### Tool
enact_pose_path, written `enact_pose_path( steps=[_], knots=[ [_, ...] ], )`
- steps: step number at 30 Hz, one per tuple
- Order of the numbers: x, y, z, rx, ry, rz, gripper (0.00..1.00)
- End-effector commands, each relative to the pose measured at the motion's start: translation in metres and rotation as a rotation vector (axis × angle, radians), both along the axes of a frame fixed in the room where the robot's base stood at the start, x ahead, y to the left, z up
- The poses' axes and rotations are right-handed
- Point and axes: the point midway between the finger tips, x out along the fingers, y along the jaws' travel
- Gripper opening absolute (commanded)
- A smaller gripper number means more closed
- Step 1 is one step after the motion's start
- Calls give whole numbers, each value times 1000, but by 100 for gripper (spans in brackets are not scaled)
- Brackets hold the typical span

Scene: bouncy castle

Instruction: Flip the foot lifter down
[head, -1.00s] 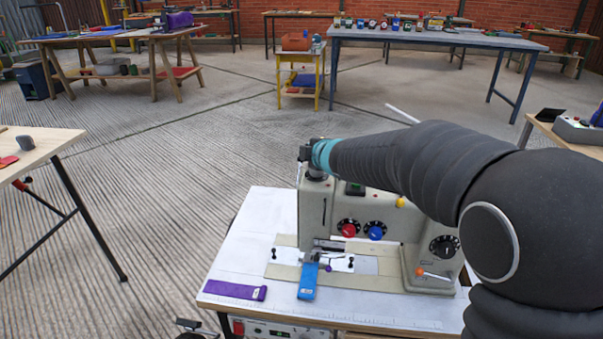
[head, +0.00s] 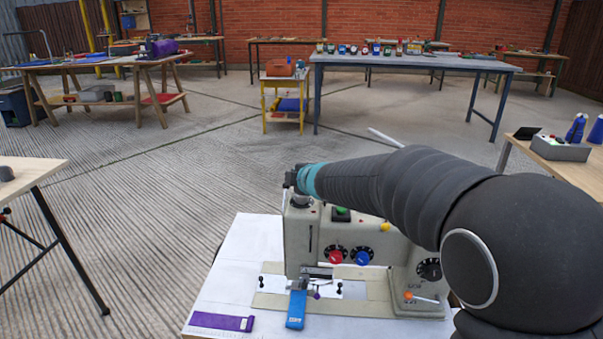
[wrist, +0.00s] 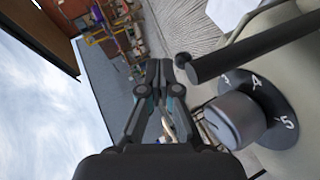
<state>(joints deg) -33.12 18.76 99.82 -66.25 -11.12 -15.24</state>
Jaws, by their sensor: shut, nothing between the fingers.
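A beige sewing machine (head: 372,236) stands on a white-topped table. My gripper (head: 297,180) is at the top of the machine's left end, partly hidden by its own wrist. In the wrist view the gripper (wrist: 161,72) is shut and empty. A dark bar (wrist: 245,52) with a small round knob lies just right of the fingertips, beside a grey numbered dial (wrist: 236,120). I cannot tell whether this bar is the foot lifter. In the head view a lever with an orange tip (head: 409,296) sits low on the machine's right column.
A purple strip (head: 222,321) lies on the white tabletop (head: 245,265), left of the blue cloth. Red and blue knobs (head: 349,256) are on the machine's front. A side table with a grey box (head: 560,149) stands at right. Open concrete floor lies behind and to the left.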

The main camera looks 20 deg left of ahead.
Motion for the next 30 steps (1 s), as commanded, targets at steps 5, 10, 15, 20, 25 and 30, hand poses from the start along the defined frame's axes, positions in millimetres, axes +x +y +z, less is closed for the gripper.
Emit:
enact_pose_path(
  steps=[5,10,15,20,25,30],
  knots=[
    [-2,-8,13,-1,-3,-1,0],
    [-4,-17,27,-1,-3,-1,0],
    [-7,-27,42,-1,-3,-1,0],
    [-11,-37,58,0,-4,-1,0],
    [-15,-48,76,0,-4,-2,0],
    [-19,-60,93,-1,-2,-3,0]
  ],
)
